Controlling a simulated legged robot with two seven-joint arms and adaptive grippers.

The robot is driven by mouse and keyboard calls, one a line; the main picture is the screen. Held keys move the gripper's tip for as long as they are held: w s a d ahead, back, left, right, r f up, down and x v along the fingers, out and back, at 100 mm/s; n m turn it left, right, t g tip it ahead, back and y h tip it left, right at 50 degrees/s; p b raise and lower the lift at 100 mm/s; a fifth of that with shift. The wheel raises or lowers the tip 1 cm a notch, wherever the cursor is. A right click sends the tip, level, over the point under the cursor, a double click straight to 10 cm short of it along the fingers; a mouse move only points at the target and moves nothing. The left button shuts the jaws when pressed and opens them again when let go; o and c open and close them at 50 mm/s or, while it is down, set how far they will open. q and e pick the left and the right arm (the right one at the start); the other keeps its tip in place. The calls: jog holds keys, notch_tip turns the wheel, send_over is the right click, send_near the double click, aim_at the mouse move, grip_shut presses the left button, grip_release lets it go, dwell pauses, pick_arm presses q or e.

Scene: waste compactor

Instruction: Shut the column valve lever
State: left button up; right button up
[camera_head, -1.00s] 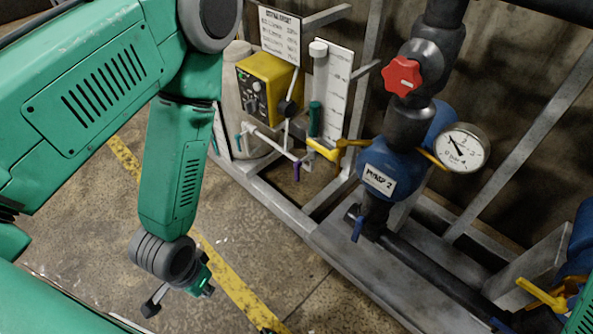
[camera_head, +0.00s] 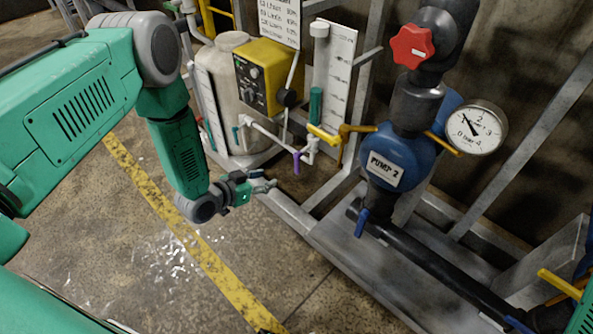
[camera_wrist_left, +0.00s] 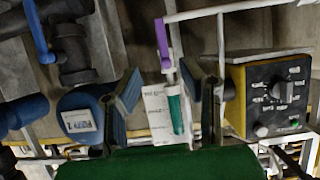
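A small purple lever (camera_head: 296,163) hangs downward from the white pipework below the clear graduated column (camera_head: 320,65). The purple lever also shows in the wrist view (camera_wrist_left: 162,42), upper middle. A dark green cylindrical part (camera_head: 316,104) sits on the column's lower end; it also shows in the wrist view (camera_wrist_left: 175,110), between the fingers. My left gripper (camera_head: 270,184) is in front of the skid, left of and a little below the purple lever, apart from it. In the wrist view its fingers (camera_wrist_left: 166,88) are spread with nothing held. My right gripper is not seen.
A yellow control box (camera_head: 265,78) and a pale tank (camera_head: 222,95) stand left of the column. Yellow levers (camera_head: 325,136), blue pump 2 (camera_head: 395,165) and a gauge (camera_head: 476,127) are to the right. The metal skid edge (camera_head: 300,215) runs below; floor is clear.

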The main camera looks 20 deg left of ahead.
aim_at(295, 165)
pick_arm(q)
jog(key=b+x, duration=0.1)
jog(key=x, duration=0.3)
jog(key=b+x, duration=0.2)
jog(key=x, duration=0.2)
jog(key=b+x, duration=0.1)
jog(key=x, duration=0.3)
jog(key=shift+w+r, duration=0.2)
jog(key=shift+w, duration=0.3)
jog(key=shift+b+x, duration=0.45)
jog(key=shift+x, duration=0.3)
jog(key=shift+r, duration=0.1)
jog(key=shift+c, duration=0.4)
grip_shut()
